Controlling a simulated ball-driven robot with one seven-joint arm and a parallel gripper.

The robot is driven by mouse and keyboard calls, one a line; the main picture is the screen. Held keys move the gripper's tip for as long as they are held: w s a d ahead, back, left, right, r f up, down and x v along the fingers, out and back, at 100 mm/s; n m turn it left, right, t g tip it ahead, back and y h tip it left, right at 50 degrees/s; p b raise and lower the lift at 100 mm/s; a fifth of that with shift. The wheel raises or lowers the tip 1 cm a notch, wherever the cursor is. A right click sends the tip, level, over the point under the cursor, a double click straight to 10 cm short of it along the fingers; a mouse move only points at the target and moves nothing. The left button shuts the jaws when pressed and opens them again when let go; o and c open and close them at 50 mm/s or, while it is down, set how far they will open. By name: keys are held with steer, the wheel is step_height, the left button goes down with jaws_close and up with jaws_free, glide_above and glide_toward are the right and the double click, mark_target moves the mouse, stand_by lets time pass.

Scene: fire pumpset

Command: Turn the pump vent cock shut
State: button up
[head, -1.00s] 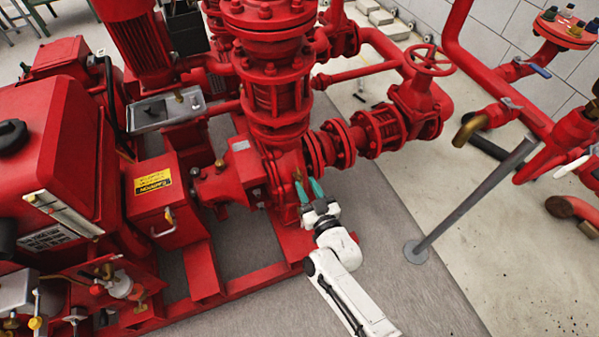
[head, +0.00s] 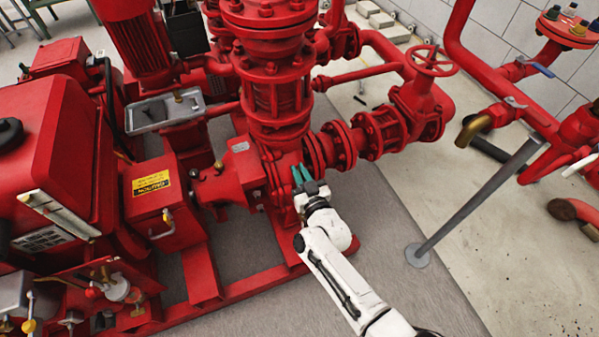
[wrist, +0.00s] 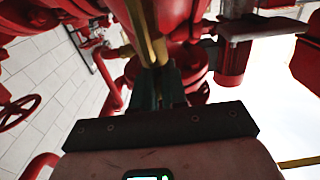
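The vent cock seems to be the brass-yellow piece (wrist: 152,40) in the wrist view, in line with my fingers and running up from between their tips. In the head view it is too small or hidden to make out. My gripper (head: 302,174), with two teal fingers, is at the red pump casing, below the tall flanged pipe. In the wrist view the dark green fingers (wrist: 160,84) stand close together with a narrow gap. I cannot tell whether they touch the brass piece.
A flanged red pipe and valve with a handwheel (head: 432,61) stand right of my gripper. A red box with a caution label (head: 151,184) is at the left. A grey post (head: 475,204) rises from the floor at the right. Red base rails run below.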

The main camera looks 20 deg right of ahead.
jaws_close()
